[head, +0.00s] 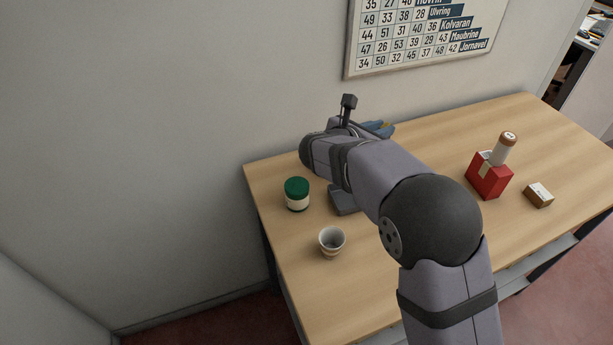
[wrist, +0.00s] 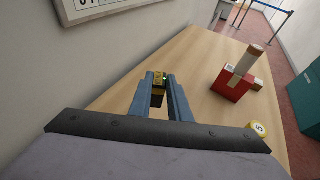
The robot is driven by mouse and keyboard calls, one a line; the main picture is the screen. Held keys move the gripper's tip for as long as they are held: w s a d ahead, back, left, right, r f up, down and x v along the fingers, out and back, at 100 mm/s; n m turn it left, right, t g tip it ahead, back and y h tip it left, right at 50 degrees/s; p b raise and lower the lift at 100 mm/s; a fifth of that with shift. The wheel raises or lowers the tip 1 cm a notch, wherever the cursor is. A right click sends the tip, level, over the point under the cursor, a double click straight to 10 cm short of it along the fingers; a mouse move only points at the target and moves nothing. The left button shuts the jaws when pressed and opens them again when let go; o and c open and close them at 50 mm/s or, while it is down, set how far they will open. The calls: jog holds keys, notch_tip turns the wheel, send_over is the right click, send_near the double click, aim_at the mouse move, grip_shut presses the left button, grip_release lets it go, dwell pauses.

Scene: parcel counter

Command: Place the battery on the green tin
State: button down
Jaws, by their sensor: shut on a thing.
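The battery (wrist: 159,80), gold and black, is held between the blue fingertips of my gripper (wrist: 158,84) in the wrist view. My gripper is shut on it, with the fingers pointing away from the wrist camera. In the head view, my gripper (head: 384,129) is near the back edge of the table by the wall, mostly behind my arm. The green tin (head: 297,194), with a dark green lid and a pale label, stands upright at the left of the table. My gripper is to the right of it and farther back, apart from it. The tin is not seen in the wrist view.
A pale cup (head: 332,242) stands in front of the tin. A grey object (head: 344,200) is partly hidden under my arm. A red box (head: 489,179) holding a brown-capped tube (head: 503,150) and a small brown box (head: 539,196) are at right. The table (head: 440,130) is clear between.

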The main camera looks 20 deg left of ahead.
jog(key=s+a+r+n+y+p, duration=0.2)
jog(key=s+a+r, duration=0.3)
jog(key=a, duration=0.4)
jog(key=r+n+y+p, duration=0.2)
jog(key=y, duration=0.1)
send_over(292, 193)
jog(key=shift+t, duration=0.4)
jog(key=shift+f+p, duration=1.05)
jog(key=shift+f, duration=4.1)
jog(key=shift+f, duration=0.2)
jog(key=c, duration=1.7)
grip_release()
jog(key=shift+o, duration=0.2)
